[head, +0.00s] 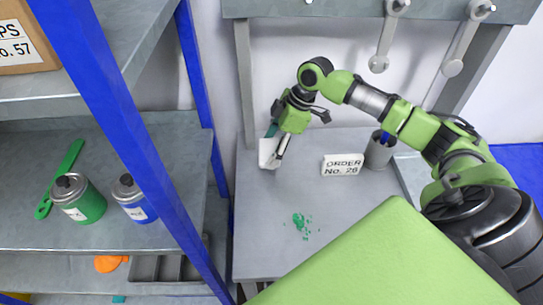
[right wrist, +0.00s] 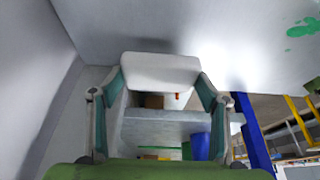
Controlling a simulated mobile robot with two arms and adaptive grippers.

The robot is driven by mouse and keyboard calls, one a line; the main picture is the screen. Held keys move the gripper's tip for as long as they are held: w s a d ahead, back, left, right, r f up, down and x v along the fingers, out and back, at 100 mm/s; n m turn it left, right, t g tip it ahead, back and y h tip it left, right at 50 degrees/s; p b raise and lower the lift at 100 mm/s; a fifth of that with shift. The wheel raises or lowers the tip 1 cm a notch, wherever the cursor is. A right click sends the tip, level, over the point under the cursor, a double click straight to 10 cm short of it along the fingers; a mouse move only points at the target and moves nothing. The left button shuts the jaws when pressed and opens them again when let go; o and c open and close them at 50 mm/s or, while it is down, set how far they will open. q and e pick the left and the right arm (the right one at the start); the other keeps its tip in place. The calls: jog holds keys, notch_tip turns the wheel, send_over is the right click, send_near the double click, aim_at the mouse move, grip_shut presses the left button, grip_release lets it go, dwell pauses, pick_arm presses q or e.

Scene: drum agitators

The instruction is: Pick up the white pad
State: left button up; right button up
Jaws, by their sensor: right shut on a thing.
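The white pad (head: 267,155) is at the left back part of the grey bench, near its left edge. My right gripper (head: 277,149) reaches down to it from above and is shut on it. In the right wrist view the pad (right wrist: 160,73) sits between the two fingertips, with a finger at each side. I cannot tell whether the pad touches the bench top or is a little above it. My left gripper is not in view.
The grey bench (head: 260,235) has a green spill (head: 301,223), an "ORDER No. 28" sign (head: 343,165) and a grey cup (head: 379,153). A blue-posted shelf at left holds a green can (head: 85,203) and a blue-labelled can (head: 136,203). The bench front is mostly clear.

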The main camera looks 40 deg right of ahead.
jog(key=s+r, duration=0.1)
jog(key=s+a+r+b, duration=0.1)
jog(key=r, duration=0.1)
jog(key=s+a+r, duration=0.1)
jog(key=s+r, duration=0.1)
jog(key=s+a+r+b, duration=0.2)
jog(key=s+a+r, duration=0.2)
jog(key=s, duration=0.4)
jog(key=shift+s+r, duration=0.25)
jog(key=shift+s, duration=0.1)
jog(key=shift+c, duration=0.6)
jog(key=shift+c, duration=0.2)
